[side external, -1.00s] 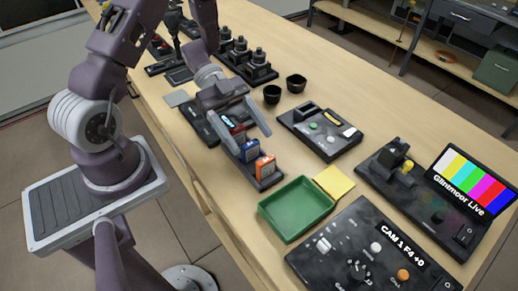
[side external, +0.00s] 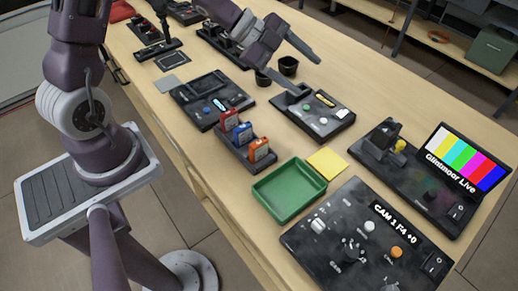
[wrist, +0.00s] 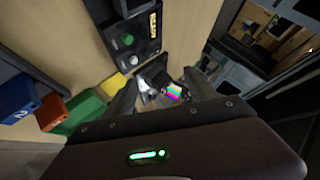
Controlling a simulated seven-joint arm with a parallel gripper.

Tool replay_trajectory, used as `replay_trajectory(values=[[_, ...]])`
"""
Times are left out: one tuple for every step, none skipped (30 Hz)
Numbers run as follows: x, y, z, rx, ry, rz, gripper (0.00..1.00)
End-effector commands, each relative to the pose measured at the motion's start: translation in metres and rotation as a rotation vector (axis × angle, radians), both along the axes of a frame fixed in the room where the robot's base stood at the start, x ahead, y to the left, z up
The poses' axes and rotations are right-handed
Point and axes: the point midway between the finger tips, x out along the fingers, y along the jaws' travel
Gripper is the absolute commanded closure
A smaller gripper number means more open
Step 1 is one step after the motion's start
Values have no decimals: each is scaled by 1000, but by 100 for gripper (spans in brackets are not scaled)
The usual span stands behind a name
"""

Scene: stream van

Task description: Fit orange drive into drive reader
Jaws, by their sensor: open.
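The orange drive (side external: 259,150) stands upright at the near end of a dark rack (side external: 262,170), beside the blue drive (side external: 243,132) and the red drive (side external: 228,119). In the wrist view the orange drive (wrist: 50,112) shows at the left. Two black units could be the drive reader: one with a green button (side external: 323,124), right of the rack, and one with a blue button (side external: 190,92), behind the rack. I cannot tell which. My gripper (side external: 306,76) is open and empty, near the back of the green-button unit and away from the drives.
A green tray (side external: 262,193) and a yellow pad (side external: 327,162) lie in front of the rack. Two black cups (side external: 288,66) stand close behind my gripper. A control panel (side external: 318,250) and a colour-bar monitor (side external: 466,160) fill the right side.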

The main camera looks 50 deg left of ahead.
Motion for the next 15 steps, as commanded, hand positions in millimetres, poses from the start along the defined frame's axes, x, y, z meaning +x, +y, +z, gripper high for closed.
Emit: replay_trajectory(values=[[16, 0, 3, 78, -35, 58, 35], [24, 2, 5, 137, -46, 101, 35], [31, 4, 6, 217, -41, 155, 35], [31, 5, 7, 277, -24, 191, 35], [28, 5, 6, 336, 8, 221, 35], [17, 2, 6, 408, 65, 244, 35], [6, -1, 5, 456, 117, 249, 35], [-8, -5, 5, 497, 173, 248, 35], [-28, -12, 5, 544, 250, 231, 35], [-44, -18, 6, 572, 307, 211, 35], [-61, -24, 7, 596, 364, 185, 35], [-82, -33, 10, 622, 434, 148, 35], [-98, -39, 12, 636, 482, 117, 35], [-112, -45, 15, 648, 527, 85, 35], [-131, -52, 19, 660, 581, 44, 35]])
